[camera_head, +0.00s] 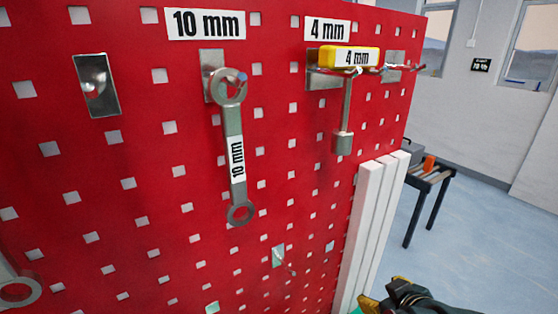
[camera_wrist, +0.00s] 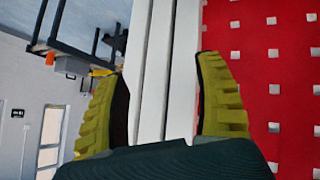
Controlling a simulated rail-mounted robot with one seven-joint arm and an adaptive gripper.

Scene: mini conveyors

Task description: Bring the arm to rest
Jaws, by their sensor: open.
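My gripper (camera_head: 375,300) shows at the bottom right edge of the head view, only partly in frame, below and to the right of the red pegboard. In the wrist view my gripper (camera_wrist: 160,95) has two yellow-green ribbed fingers set wide apart. It is open, with nothing held between the fingers. White upright posts (camera_wrist: 168,60) show behind the gap; I cannot tell how far away they are.
The red pegboard (camera_head: 130,190) fills the left. A 10 mm wrench (camera_head: 234,150) and a yellow-handled 4 mm tool (camera_head: 348,57) hang on it. White posts (camera_head: 368,220) line its right edge. A conveyor table (camera_head: 428,178) stands beyond on clear floor.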

